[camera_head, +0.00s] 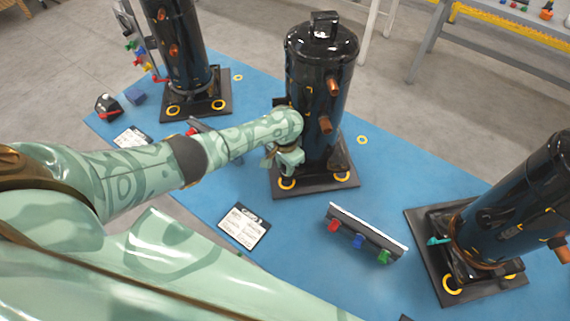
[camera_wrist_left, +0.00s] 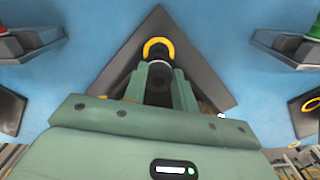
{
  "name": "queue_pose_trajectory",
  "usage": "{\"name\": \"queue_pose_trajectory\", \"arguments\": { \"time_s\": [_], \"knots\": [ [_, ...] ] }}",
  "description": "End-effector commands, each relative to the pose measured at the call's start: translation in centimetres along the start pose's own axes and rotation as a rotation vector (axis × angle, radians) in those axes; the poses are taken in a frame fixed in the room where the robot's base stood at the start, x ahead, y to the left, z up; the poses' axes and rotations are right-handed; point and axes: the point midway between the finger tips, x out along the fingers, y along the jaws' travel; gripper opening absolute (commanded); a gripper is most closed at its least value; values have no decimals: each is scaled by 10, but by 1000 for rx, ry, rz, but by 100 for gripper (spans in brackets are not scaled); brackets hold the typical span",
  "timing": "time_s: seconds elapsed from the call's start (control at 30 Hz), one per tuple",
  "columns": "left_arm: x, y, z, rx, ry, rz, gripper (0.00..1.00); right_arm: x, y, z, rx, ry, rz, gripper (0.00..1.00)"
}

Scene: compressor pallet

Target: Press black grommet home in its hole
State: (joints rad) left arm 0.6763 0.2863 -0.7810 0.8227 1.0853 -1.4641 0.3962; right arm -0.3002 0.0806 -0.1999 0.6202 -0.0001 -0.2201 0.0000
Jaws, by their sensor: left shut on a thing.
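My left gripper (camera_head: 287,170) is at the front left corner of the middle compressor's dark base plate (camera_head: 330,185). In the left wrist view, the gripper's green fingers (camera_wrist_left: 159,85) are shut on a black grommet (camera_wrist_left: 158,68). The grommet is just beside a yellow ring (camera_wrist_left: 158,42) at the plate's corner, which also shows in the head view (camera_head: 287,185). The grommet's far end overlaps the ring's lower edge in the wrist view. I cannot tell whether it touches the plate or sits in a hole. The grommet cannot be made out in the head view. My right gripper is not in view.
The middle black compressor (camera_head: 320,75) rises close beside my left wrist, with copper stubs. Other compressors stand at right (camera_head: 510,205) and back left (camera_head: 185,45). A rack with coloured plugs (camera_head: 366,236) and a printed card (camera_head: 244,227) lie on the blue pallet (camera_head: 300,235).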

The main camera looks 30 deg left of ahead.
Motion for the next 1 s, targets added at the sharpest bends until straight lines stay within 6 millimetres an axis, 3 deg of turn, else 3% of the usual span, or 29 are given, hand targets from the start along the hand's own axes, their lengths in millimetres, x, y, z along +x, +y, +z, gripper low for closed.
{"name": "queue_pose_trajectory", "arguments": {
  "time_s": [0.83,0.87,0.9,0.93,1.0],
  "knots": [
    [22,0,0,0,-1,0,6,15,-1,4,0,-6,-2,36],
    [22,0,0,1,-1,0,30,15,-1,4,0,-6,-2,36],
    [22,0,0,0,0,0,41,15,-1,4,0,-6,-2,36],
    [22,0,0,0,0,0,50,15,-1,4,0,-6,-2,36],
    [21,0,0,0,0,0,53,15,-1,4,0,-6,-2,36]
  ]
}}
